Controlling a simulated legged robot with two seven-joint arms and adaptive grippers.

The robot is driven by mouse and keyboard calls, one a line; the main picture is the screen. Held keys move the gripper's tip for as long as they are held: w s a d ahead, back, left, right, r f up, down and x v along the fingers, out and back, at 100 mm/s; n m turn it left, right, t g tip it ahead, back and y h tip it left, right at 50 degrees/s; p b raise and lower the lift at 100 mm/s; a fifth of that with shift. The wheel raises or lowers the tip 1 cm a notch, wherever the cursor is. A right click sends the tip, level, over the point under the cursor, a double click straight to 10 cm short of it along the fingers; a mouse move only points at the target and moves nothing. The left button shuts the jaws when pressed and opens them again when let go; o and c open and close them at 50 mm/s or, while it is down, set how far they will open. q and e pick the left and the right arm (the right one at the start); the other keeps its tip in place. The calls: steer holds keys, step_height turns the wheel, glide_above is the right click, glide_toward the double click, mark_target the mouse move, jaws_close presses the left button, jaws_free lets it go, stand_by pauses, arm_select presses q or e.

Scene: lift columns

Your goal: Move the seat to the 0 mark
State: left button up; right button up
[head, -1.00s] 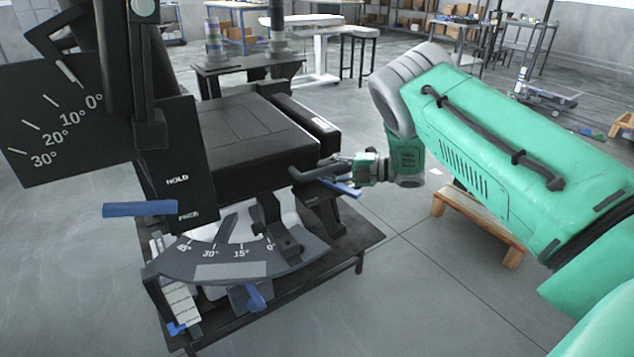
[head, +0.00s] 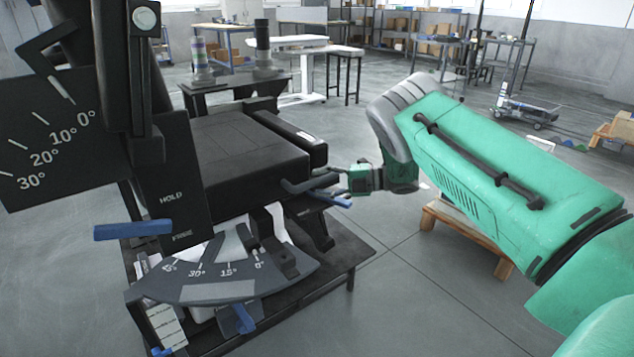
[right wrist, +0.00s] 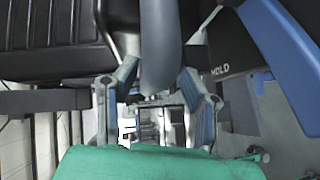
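The black padded seat (head: 245,145) stands at the middle left in the head view. Below it is a curved grey scale plate (head: 215,292) marked 45° to 0°. A dark pointer arm (head: 282,258) lies over the plate's right end, near the 0° mark; I cannot tell the exact reading. A grey bar handle (right wrist: 161,45) juts from the seat's right side. My right gripper (head: 337,181) is at its end. In the right wrist view my fingers (right wrist: 158,85) flank the handle closely and appear shut on it. My left gripper is not in view.
A blue lever (head: 330,198) sits just below the handle; a large blue part (right wrist: 282,50) beside a HOLD label shows in the right wrist view. Another blue lever (head: 133,231) is by the HOLD panel, under a second scale (head: 45,140). A wooden stand (head: 465,235) is at right.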

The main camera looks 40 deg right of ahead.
steer(key=shift+w, duration=0.15)
steer(key=shift+d+r, duration=0.1)
steer(key=shift+r, duration=0.05)
steer(key=v, duration=1.2)
steer(key=shift+f, duration=0.25)
steer(key=shift+d+f, duration=0.1)
